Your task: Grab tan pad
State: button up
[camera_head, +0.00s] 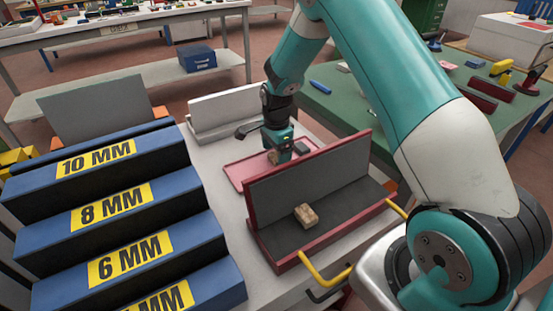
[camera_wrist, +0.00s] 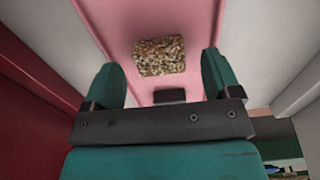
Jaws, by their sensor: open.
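My gripper (camera_head: 284,158) points down over a pink tray (camera_head: 240,172) on the grey bench, with its jaws open and empty. In the wrist view, a tan, speckled pad (camera_wrist: 160,56) lies on the pink tray, ahead of the two green fingers (camera_wrist: 169,78) and roughly between their lines, apart from both. In the head view a small tan piece (camera_head: 273,157) shows beside the fingers, partly hidden by them. A second tan block (camera_head: 306,215) lies on the grey floor of the red-edged rack. I cannot tell the height of the fingers above the tray.
A small dark block (camera_wrist: 170,95) lies on the tray near the fingers. The red-edged rack (camera_head: 310,178) stands close in front of the tray, with yellow handles. A pale rack (camera_head: 218,110) stands behind. Blue stepped racks (camera_head: 120,212) marked in MM fill the left.

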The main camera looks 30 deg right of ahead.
jog(key=shift+f, duration=0.95)
jog(key=shift+c, duration=0.5)
jog(key=c, duration=0.9)
jog(key=shift+r, duration=0.1)
